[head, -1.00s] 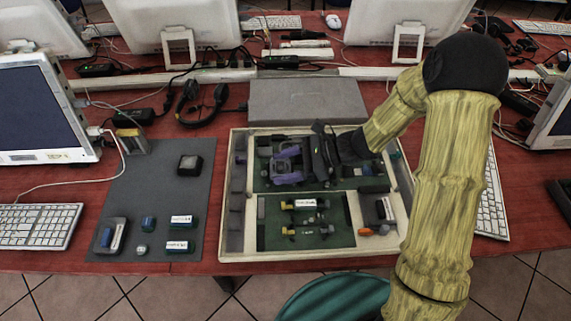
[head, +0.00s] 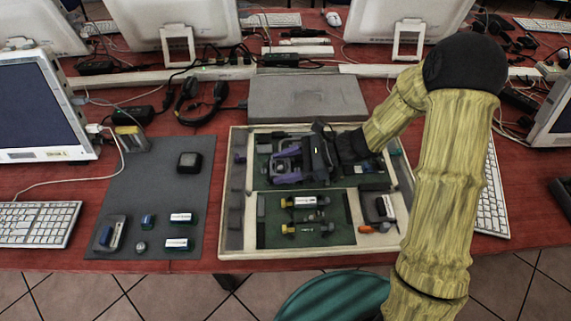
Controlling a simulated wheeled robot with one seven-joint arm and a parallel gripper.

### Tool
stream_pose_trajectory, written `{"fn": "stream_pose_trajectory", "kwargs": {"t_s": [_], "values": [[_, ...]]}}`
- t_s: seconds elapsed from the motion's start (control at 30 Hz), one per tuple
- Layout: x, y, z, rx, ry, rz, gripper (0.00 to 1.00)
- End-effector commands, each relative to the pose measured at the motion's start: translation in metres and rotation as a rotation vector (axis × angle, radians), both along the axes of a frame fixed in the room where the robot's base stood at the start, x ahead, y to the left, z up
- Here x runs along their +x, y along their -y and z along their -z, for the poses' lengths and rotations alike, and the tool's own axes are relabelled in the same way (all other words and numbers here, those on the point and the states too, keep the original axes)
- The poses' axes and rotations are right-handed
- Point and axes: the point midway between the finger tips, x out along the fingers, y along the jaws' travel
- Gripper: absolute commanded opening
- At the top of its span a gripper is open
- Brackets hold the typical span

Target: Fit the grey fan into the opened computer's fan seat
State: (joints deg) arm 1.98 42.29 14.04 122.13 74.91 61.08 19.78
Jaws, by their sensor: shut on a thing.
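The opened computer (head: 232,205) is a pale, shallow case with green boards on the table. My gripper (head: 275,166) reaches into its upper half from the right, with purple fingers pointing left. It is shut on a small grey thing between the fingers, which I take to be the grey fan (head: 285,168); it is mostly hidden. The fan seat cannot be made out under the gripper, and I cannot tell whether the fan touches it.
A dark grey mat (head: 150,195) at left holds a black block (head: 189,162) and several small parts. A grey flat panel (head: 306,98) lies behind the case. Headphones (head: 200,103), monitors and keyboards surround the work area. Other modules sit in the case's lower half.

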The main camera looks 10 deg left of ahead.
Motion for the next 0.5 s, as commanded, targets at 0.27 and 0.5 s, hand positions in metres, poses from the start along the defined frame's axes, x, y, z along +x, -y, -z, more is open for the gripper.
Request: {"fn": "stream_pose_trajectory", "kwargs": {"t_s": [0.27,0.5], "values": [[0.0,0.0,0.004,0.0,0.0,0.0,0.35],[0.0,0.0003,0.0053,-0.001,-0.001,0.0,0.35]]}}
